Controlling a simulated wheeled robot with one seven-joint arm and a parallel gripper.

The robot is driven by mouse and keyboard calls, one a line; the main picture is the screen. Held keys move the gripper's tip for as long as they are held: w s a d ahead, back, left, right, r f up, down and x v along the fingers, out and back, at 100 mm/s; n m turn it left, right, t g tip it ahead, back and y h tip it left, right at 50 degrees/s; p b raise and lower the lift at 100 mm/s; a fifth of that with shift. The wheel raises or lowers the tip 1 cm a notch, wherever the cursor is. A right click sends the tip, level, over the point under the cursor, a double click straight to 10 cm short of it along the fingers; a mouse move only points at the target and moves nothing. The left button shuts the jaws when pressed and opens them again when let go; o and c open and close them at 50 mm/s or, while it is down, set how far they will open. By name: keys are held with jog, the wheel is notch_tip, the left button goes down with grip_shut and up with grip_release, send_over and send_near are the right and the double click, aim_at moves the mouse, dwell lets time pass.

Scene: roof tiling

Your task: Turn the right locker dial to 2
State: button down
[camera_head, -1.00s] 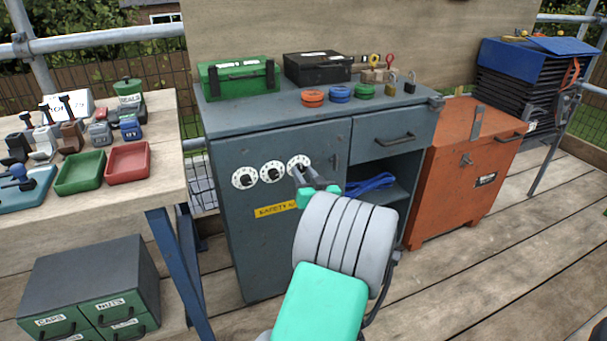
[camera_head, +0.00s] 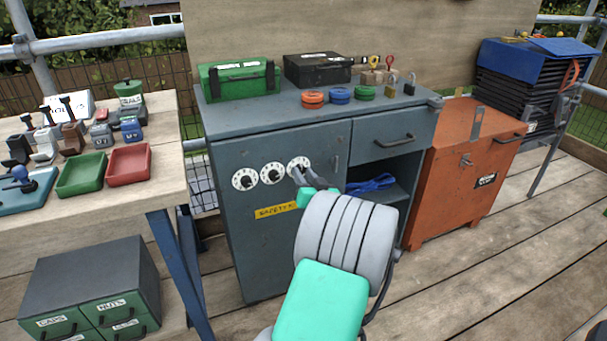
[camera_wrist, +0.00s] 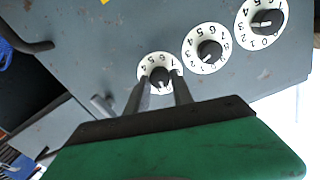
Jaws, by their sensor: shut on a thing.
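The grey locker (camera_head: 240,205) has a row of three white dials with black knobs on its door. The right dial (camera_head: 293,162) is partly hidden behind my gripper (camera_head: 304,176) in the head view. In the wrist view, the right dial (camera_wrist: 146,70) is the lowest of the three, and my gripper (camera_wrist: 161,79) has one finger on either side of its black knob (camera_wrist: 158,75), shut on it. The digits near the fingers are partly covered, and I cannot tell which number the knob points to. The middle dial (camera_head: 272,172) and left dial (camera_head: 244,178) stand apart from my gripper.
A yellow label (camera_head: 272,210) sits below the dials. An open shelf with a blue strap (camera_head: 371,182) and a drawer (camera_head: 392,140) lie to the right. The locker top holds a green case (camera_head: 238,80), a black case (camera_head: 318,68) and small items. A wooden workbench (camera_head: 120,190) stands left.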

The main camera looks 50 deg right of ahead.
jog(key=m+p, duration=0.2)
jog(key=m, duration=0.4)
jog(key=shift+r+p, duration=0.1)
jog(key=shift+p, duration=0.3)
jog(key=m+p, duration=0.2)
jog(key=m, duration=0.1)
jog(key=shift+s+d, duration=0.1)
jog(key=shift+m+y+p, duration=0.4)
jog(key=shift+m+p, duration=0.35)
jog(key=shift+m, duration=0.85)
jog(key=c, duration=1.1)
grip_release()
jog(key=v, duration=0.7)
jog(key=shift+s+a+p, duration=0.25)
jog(key=shift+s+p, duration=0.05)
jog(key=shift+p, duration=0.1)
